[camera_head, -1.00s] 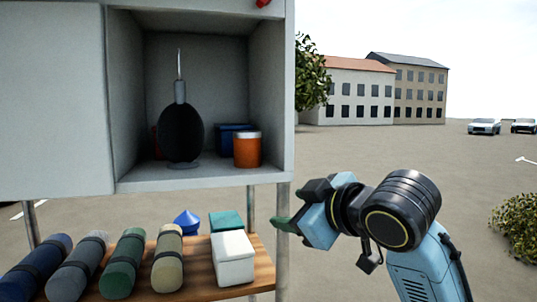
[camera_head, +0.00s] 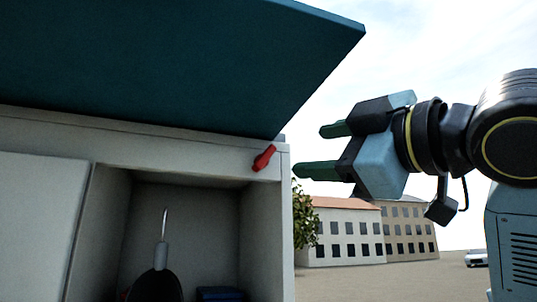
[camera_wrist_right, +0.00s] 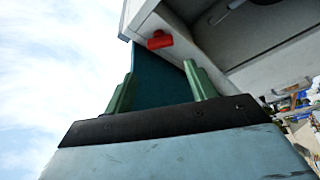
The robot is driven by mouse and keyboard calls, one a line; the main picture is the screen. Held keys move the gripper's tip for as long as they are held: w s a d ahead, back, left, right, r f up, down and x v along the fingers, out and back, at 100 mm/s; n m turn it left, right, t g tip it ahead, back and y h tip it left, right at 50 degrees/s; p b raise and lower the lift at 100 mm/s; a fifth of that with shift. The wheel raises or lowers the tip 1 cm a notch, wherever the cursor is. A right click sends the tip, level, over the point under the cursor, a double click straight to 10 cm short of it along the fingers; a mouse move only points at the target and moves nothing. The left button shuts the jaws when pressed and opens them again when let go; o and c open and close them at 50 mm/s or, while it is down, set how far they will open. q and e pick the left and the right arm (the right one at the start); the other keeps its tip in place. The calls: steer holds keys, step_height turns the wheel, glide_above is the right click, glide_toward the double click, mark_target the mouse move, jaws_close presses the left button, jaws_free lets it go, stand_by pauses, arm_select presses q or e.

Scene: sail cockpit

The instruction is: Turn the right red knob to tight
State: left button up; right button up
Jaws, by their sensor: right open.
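The red knob (camera_head: 264,158) sits on the upper right front of the grey cabinet, just under the teal lid, and is tilted. It also shows in the right wrist view (camera_wrist_right: 159,40), beyond the fingertips and between their lines. My right gripper (camera_head: 308,150) is open and empty, to the right of the knob and apart from it, with its two green fingers pointing left toward the cabinet. In the right wrist view, the fingers (camera_wrist_right: 160,80) are spread with nothing between them. My left gripper is not in view.
The teal lid (camera_head: 180,60) juts out over the cabinet front (camera_head: 140,145). Below the knob is an open compartment with a dark round object (camera_head: 157,286) and a blue box (camera_head: 220,294). Open air lies right of the cabinet, with buildings (camera_head: 345,235) far behind.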

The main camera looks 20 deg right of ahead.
mark_target(267, 157)
steer(key=p+x, duration=0.4)
steer(key=x, duration=0.6)
steer(key=shift+w+r, duration=0.1)
steer(key=shift+x, duration=0.85)
steer(key=c, duration=0.7)
